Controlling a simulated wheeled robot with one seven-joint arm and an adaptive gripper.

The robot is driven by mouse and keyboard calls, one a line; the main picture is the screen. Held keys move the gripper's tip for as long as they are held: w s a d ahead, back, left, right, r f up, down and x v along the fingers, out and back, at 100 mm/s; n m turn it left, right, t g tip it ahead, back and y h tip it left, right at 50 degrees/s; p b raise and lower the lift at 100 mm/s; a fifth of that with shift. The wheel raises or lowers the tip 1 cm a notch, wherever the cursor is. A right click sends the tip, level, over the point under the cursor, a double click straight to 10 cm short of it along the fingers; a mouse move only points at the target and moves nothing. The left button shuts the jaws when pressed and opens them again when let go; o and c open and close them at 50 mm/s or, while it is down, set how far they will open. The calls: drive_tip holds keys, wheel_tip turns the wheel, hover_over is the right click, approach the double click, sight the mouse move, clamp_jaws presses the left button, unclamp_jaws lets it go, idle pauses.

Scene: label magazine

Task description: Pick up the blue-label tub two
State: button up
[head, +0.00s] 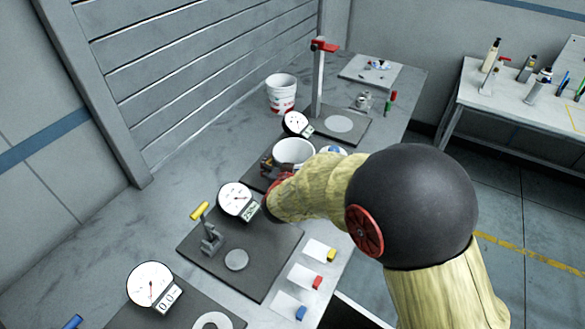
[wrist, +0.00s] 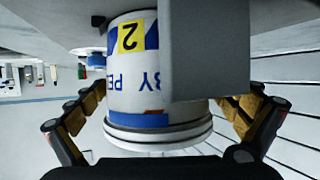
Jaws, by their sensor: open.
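The blue-label tub two (wrist: 135,85) fills the middle of the wrist view, where it appears upside down. It is white, with a blue label and a yellow square bearing a 2. My gripper (wrist: 163,105) is open, with one finger on each side of the tub; I cannot tell whether either touches it. A plain grey block hides part of the tub's right side.
A white tub with red markings (head: 282,95) stands farther back. Dial gauges (head: 236,199), a red-topped post (head: 319,78) and a yellow-handled clamp (head: 209,232) stand around the bench. Coloured blocks on white cards (head: 306,277) lie near the front edge.

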drive_tip(key=shift+c, duration=1.1)
drive_tip(key=shift+r, duration=0.1)
drive_tip(key=c, duration=0.7)
